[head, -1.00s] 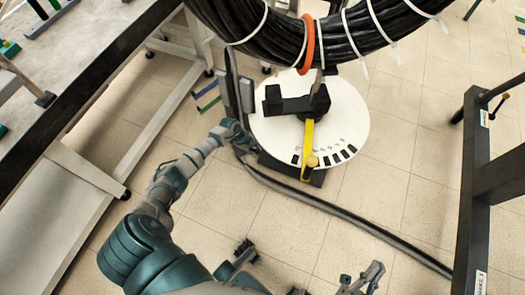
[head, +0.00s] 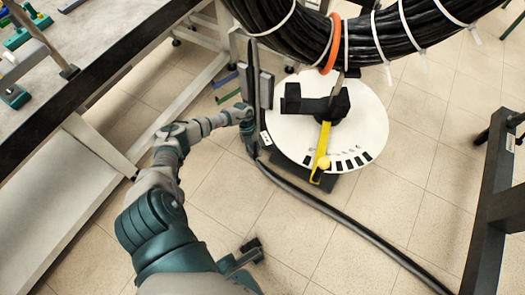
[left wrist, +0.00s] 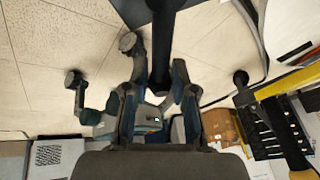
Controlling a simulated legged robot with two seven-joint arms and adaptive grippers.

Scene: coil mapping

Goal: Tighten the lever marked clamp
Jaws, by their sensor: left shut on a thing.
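The black coil stand has a white round plate (head: 375,130) with a row of dark marks and a yellow pointer arm (head: 322,150). A dark upright post (head: 266,90) stands at the plate's left edge. My left gripper (head: 250,143) is low beside this post, at the plate's left rim. In the left wrist view, my left gripper (left wrist: 160,103) has its fingers on both sides of a black lever (left wrist: 161,65), shut on it. The lever's gripped end is partly hidden by the fingers. I cannot read a clamp marking.
A thick black cable coil (head: 320,35) with white ties and an orange band hangs above the plate. A loose cable (head: 340,215) runs across the floor. A workbench (head: 60,80) is at left, a dark frame (head: 490,200) at right.

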